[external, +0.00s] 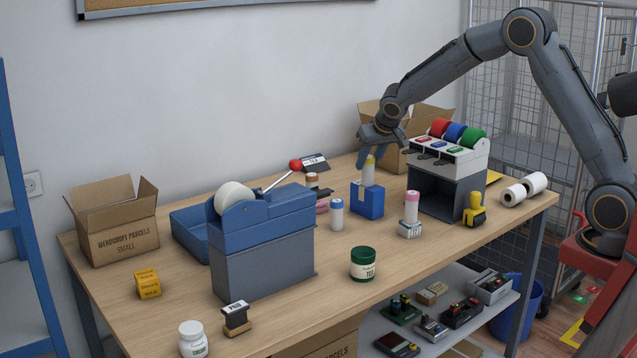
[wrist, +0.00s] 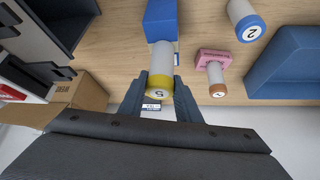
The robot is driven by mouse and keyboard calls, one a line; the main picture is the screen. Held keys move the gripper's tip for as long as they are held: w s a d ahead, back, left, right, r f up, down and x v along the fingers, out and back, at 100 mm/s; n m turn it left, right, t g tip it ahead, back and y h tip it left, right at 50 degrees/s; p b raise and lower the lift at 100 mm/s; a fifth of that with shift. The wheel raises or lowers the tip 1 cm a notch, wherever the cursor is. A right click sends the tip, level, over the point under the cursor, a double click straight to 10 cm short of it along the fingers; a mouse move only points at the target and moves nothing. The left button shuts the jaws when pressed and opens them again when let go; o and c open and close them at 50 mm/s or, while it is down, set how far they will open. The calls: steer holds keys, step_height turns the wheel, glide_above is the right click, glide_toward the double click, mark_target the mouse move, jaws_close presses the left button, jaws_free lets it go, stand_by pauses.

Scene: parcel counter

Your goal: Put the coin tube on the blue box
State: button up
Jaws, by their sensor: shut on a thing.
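The coin tube (external: 368,174) is pale grey with a yellow cap. My gripper (external: 370,158) is shut on its capped upper end and holds it upright over the blue box (external: 367,201). The tube's lower end is at the top of the box; I cannot tell whether it touches. In the wrist view the tube (wrist: 163,62) shows its cap marked 5 between my two fingers, with the blue box (wrist: 160,20) just past its far end.
A blue-capped tube (external: 336,215) stands left of the box. A brown-capped tube (wrist: 215,74) is on a pink block (wrist: 212,57). A pink-capped tube (external: 411,207) stands on a small white box, right. The tape rack (external: 450,185) stands close behind it.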

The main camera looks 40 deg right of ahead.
steer(key=o, duration=1.2)
steer(key=shift+r+p, duration=0.2)
steer(key=shift+p, duration=0.1)
steer(key=b+v, duration=0.3)
steer(key=v, duration=0.8)
steer(key=shift+s+r+b, duration=0.25)
steer(key=shift+r+b, duration=0.1)
steer(key=shift+b, duration=0.05)
